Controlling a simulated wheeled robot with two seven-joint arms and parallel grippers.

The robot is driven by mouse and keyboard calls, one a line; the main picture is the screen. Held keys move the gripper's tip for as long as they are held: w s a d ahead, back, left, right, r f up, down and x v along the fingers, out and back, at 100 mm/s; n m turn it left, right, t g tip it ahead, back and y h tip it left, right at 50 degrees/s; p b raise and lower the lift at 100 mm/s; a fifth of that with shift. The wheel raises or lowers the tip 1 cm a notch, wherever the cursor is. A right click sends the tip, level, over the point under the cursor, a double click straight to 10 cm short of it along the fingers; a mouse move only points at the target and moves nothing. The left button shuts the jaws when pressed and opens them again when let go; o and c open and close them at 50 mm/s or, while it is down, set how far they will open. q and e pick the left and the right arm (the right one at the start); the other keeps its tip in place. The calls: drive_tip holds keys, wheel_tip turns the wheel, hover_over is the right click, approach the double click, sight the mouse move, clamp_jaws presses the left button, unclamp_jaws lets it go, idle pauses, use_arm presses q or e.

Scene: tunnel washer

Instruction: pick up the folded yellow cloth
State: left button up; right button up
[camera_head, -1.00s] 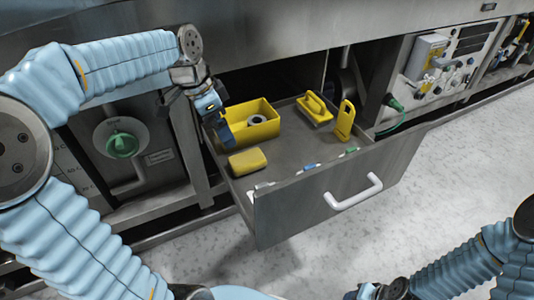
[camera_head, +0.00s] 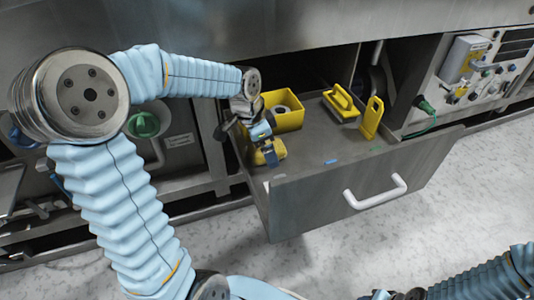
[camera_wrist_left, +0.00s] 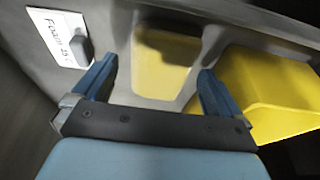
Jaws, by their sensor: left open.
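The folded yellow cloth (camera_head: 281,148) lies in the open drawer (camera_head: 310,190), near its left front corner. My left gripper (camera_head: 268,150) is over it and partly hides it in the head view. In the left wrist view the cloth (camera_wrist_left: 165,62) appears between the two open blue fingers of my left gripper (camera_wrist_left: 150,82), beyond their tips. I see no contact with it. Part of my right arm's end (camera_head: 405,294) shows at the bottom edge of the head view; its jaws are not clear.
A yellow bin (camera_head: 290,122) holding a grey ring stands just behind the cloth. A yellow handled tool (camera_head: 342,103) and an upright yellow piece (camera_head: 372,117) are further right. The drawer's front wall has a white handle (camera_head: 376,192). A "Foam" label (camera_wrist_left: 57,38) shows beside the cloth.

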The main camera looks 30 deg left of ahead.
use_arm(q)
drive_tip(key=shift+f, duration=0.25)
drive_tip(key=c, duration=1.1)
drive_tip(key=shift+r, duration=0.1)
drive_tip(key=shift+c, duration=0.2)
drive_tip(key=shift+r, duration=0.25)
drive_tip(key=v, duration=0.2)
drive_tip(key=p+v, duration=0.1)
drive_tip(key=shift+d+r, duration=0.25)
drive_tip(key=shift+r, duration=0.15)
drive_tip(key=s+r, duration=0.3)
drive_tip(key=shift+s+r, duration=0.1)
drive_tip(key=shift+r, duration=0.3)
drive_tip(key=s+r, duration=0.5)
drive_tip(key=s, duration=0.5)
drive_tip(key=shift+d+p, duration=0.2)
drive_tip(key=shift+p, duration=0.2)
drive_tip(key=shift+s, duration=0.1)
